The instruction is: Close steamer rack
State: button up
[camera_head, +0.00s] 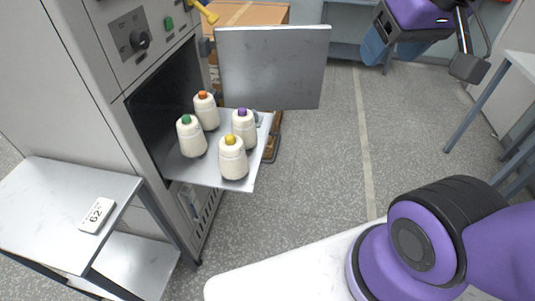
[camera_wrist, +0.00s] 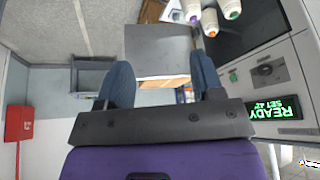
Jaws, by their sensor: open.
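The steamer is a grey cabinet (camera_head: 95,60) at left in the head view, with a dark open chamber. Its door (camera_head: 272,68) stands swung open. The metal rack (camera_head: 205,175) is pulled out of the chamber. It carries several white bobbins: green-topped (camera_head: 191,138), orange-topped (camera_head: 206,112), purple-topped (camera_head: 244,130) and yellow-topped (camera_head: 232,160). My gripper (camera_head: 376,45) is at upper right in the head view, apart from door and rack. In the wrist view my gripper (camera_wrist: 162,78) is open and empty, with the door panel (camera_wrist: 158,48) beyond its fingers.
A side table (camera_head: 60,190) with a white tag (camera_head: 97,215) reading 62 stands left of the rack. Cardboard boxes (camera_head: 250,14) are behind the door. Open floor (camera_head: 315,160) lies right of the rack. A green READY display (camera_wrist: 272,108) shows in the wrist view.

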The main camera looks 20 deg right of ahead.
jog(key=shift+m+g+y, duration=0.7)
jog(key=shift+g+y, duration=0.2)
jog(key=w, duration=0.1)
jog(key=w+a+f, duration=0.1)
jog(key=w, duration=0.1)
jog(key=w+a+f, duration=0.1)
jog(key=shift+w+f, duration=0.1)
jog(key=shift+w, duration=0.2)
grip_shut()
jog(key=w+a+f+m+g+y, duration=0.25)
jog(key=w+f+m+y, duration=0.55)
jog(key=w+f, duration=0.95)
jog(key=w+d+f+m+t+h, duration=0.1)
jog(key=w+d+f+m, duration=0.15)
jog(key=f+m, duration=0.45)
jog(key=w+d+f+m+t, duration=0.1)
jog(key=w+f+m+t, duration=0.15)
jog(key=f, duration=0.85)
jog(key=w+d+f+m+h, duration=0.1)
jog(key=w+f+m, duration=0.35)
jog(key=f, duration=0.55)
jog(key=x, duration=0.9)
jog(key=shift+s+a, duration=0.2)
jog(key=shift+a, duration=0.2)
